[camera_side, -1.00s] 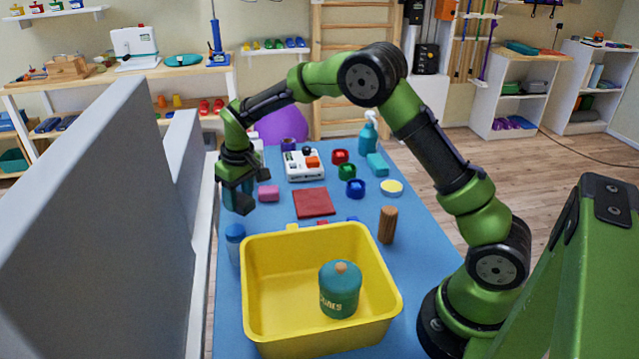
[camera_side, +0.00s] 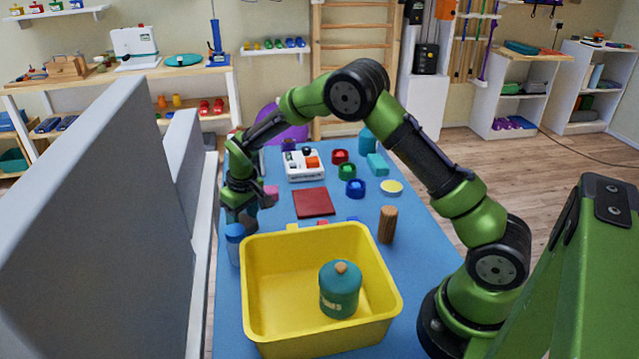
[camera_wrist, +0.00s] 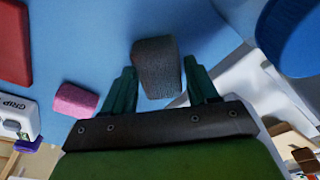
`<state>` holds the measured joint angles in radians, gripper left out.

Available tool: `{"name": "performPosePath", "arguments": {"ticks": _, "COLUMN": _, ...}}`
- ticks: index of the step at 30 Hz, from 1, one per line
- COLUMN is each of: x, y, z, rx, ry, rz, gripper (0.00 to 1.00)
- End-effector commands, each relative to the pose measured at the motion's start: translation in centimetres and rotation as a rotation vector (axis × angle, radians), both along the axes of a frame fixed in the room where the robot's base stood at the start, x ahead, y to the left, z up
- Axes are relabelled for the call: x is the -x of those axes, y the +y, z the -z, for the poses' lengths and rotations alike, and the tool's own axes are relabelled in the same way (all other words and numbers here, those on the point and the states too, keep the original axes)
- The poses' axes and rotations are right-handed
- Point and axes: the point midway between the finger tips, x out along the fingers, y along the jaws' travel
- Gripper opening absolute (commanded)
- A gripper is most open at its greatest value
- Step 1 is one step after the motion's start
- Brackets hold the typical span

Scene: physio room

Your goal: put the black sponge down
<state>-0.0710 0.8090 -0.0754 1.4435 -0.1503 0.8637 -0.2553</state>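The black sponge (camera_wrist: 158,66) is a dark grey, rough block between the two teal fingers of my gripper (camera_wrist: 161,78) in the wrist view. The fingers lie close along its two sides, and it reaches out past their tips over the blue table top. I cannot tell whether its underside touches the table. In the side view my gripper (camera_side: 240,214) is low at the table's left edge, just behind the blue-capped bottle (camera_side: 235,243). There the sponge is hard to make out among the dark gripper parts.
A pink block (camera_wrist: 76,100) and a dark red mat (camera_side: 313,202) lie nearby. The yellow bin (camera_side: 262,325) with a teal jar (camera_side: 340,290) stands in front. A grey partition (camera_side: 95,215) stands left of the table. Bare blue table (camera_side: 285,212) shows near the mat.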

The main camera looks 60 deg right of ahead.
Motion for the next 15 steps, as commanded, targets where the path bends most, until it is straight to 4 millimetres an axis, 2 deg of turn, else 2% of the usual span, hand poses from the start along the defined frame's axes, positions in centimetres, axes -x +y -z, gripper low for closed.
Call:
{"name": "performPosePath", "arguments": {"ticks": 3, "x": 0.0, "y": 0.0, "z": 0.0, "rx": 0.000, "ry": 0.000, "rz": 0.000, "gripper": 0.72}}
{"name": "performPosePath", "arguments": {"ticks": 11, "x": 0.0, "y": 0.0, "z": -0.2, "rx": 0.000, "ry": -0.001, "rz": 0.000, "gripper": 0.72}}
{"name": "performPosePath", "arguments": {"ticks": 15, "x": 0.1, "y": 0.0, "z": -1.4, "rx": 0.000, "ry": -0.003, "rz": -0.001, "gripper": 0.72}}
